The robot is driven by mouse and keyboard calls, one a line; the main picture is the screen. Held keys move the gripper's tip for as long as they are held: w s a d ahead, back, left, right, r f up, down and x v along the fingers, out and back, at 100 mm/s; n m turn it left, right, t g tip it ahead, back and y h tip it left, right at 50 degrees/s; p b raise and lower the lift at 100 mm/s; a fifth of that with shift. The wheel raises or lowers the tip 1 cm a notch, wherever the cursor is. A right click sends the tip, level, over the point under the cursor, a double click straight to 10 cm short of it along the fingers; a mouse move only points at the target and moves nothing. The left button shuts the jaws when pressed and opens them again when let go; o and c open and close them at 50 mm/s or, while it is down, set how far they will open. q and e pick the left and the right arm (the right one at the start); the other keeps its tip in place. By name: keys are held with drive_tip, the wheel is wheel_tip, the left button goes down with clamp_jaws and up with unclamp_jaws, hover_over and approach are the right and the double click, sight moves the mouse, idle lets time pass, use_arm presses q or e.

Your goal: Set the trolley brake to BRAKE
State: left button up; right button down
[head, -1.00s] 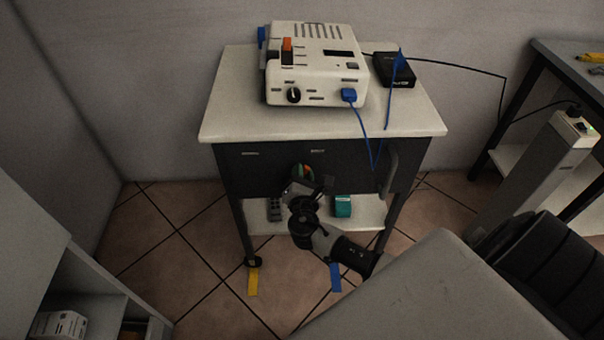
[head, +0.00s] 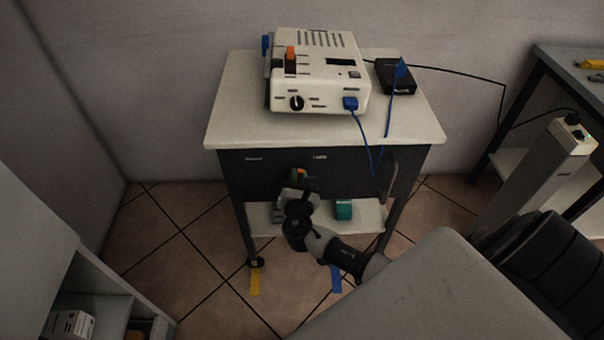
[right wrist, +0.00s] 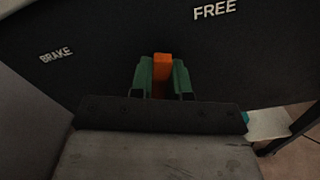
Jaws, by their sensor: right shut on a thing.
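The trolley (head: 222,128) stands against the back wall with a dark front panel (head: 268,165). In the right wrist view the panel carries the word BRAKE (right wrist: 56,55) at the left and FREE (right wrist: 215,10) at the upper right. An orange brake lever (right wrist: 162,62) stands between the two words. My right gripper (right wrist: 162,78) has its green fingertips on both sides of the lever and is shut on it. In the head view the right gripper (head: 299,178) is at the panel, and my wrist hides most of the lever. My left gripper is not in view.
A white device (head: 318,75) with a blue plug (head: 350,103) and cable stands on the trolley top, beside a black box (head: 395,78). A teal box (head: 343,209) lies on the lower shelf. Yellow (head: 255,281) and blue (head: 336,279) floor strips lie below.

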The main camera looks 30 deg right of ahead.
sight(271, 171)
drive_tip(key=a+n+p, duration=0.1)
drive_tip(key=w+a+n+p, duration=0.1)
drive_tip(key=n, duration=0.1)
drive_tip(key=shift+r, duration=0.4)
drive_tip(key=shift+w+a+n+p, duration=0.2)
drive_tip(key=shift+n+p, duration=0.25)
drive_tip(key=shift+n, duration=0.15)
drive_tip(key=n, duration=0.1)
drive_tip(key=w+a+n+p, duration=0.1)
drive_tip(key=shift+a+f+n, duration=0.2)
drive_tip(key=shift+a+n, duration=0.05)
drive_tip(key=shift+n, duration=0.05)
drive_tip(key=shift+w+a+f+n+p, duration=0.15)
drive_tip(key=shift+a+n+p, duration=0.15)
drive_tip(key=shift+n, duration=0.3)
drive_tip(key=shift+w+a+f+n+p, duration=0.15)
drive_tip(key=shift+a+n, duration=0.1)
drive_tip(key=shift+n, duration=0.35)
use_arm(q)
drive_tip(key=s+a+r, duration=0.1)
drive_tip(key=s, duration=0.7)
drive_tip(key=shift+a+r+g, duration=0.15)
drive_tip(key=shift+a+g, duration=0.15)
use_arm(e)
drive_tip(key=shift+w+a+f+n, duration=0.25)
drive_tip(key=shift+a+f+n, duration=0.2)
drive_tip(key=shift+n, duration=0.55)
drive_tip(key=c, duration=1.1)
unclamp_jaws()
drive_tip(key=shift+a, duration=0.1)
